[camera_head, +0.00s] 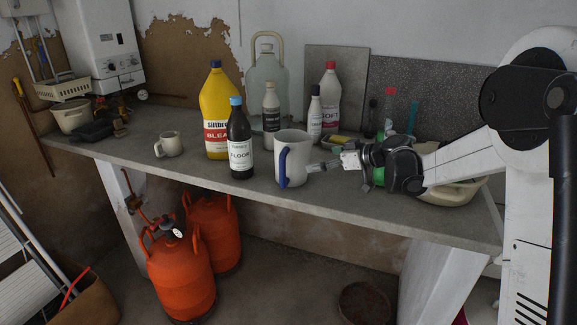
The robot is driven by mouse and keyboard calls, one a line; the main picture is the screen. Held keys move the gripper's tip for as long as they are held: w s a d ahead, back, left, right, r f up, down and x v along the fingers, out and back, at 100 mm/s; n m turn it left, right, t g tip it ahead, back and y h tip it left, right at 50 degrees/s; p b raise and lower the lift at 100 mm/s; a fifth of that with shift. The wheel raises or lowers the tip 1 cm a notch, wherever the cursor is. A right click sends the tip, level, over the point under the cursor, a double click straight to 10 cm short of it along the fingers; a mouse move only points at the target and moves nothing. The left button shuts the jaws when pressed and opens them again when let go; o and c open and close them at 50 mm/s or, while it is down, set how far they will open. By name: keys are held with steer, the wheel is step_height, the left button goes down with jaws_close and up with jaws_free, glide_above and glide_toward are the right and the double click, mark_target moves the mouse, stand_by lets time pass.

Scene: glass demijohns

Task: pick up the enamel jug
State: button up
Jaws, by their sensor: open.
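The enamel jug (295,147) is white with a blue handle and stands upright on the grey counter (230,189). Its handle (283,168) is on the front left side, facing the counter's front edge. The far side of the jug is hidden.
A dark floor-cleaner bottle (239,145) and a yellow bleach bottle (215,112) stand left of the jug. A glass demijohn (267,75) and white bottles (330,98) stand behind it. A cream mug (169,144) is farther left. A basin (455,191) sits under my arm.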

mark_target(294, 161)
steer(key=x, duration=1.2)
steer(key=shift+w+a+f, duration=0.1)
steer(key=shift+w+a, duration=0.05)
steer(key=shift+a, duration=0.05)
steer(key=c, duration=1.7)
